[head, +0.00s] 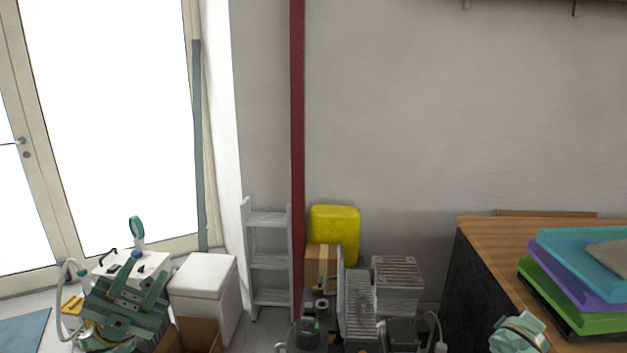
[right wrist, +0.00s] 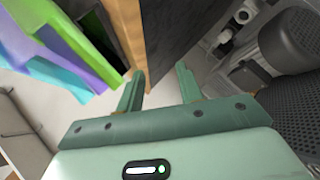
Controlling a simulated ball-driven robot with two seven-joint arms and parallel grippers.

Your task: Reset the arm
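My left gripper (head: 146,272) is at the lower left of the head view, its green fingers spread apart with nothing between them. It is in front of a white box-shaped unit. My right gripper (right wrist: 159,82) shows in the right wrist view with its two green fingers apart and empty. It hangs beside the dark side of the wooden-topped desk (right wrist: 185,30). In the head view a green part of my right arm (head: 519,333) shows at the desk's front edge; its fingers are hidden there.
Stacked coloured trays (head: 575,280) lie on the desk at the right. Compressor machinery (head: 360,305) stands on the floor at centre, with a yellow canister (head: 334,232) behind. A white bin (head: 203,285) and grey step ladder (head: 268,262) are left of it. A cardboard box (head: 196,338) is near my left gripper.

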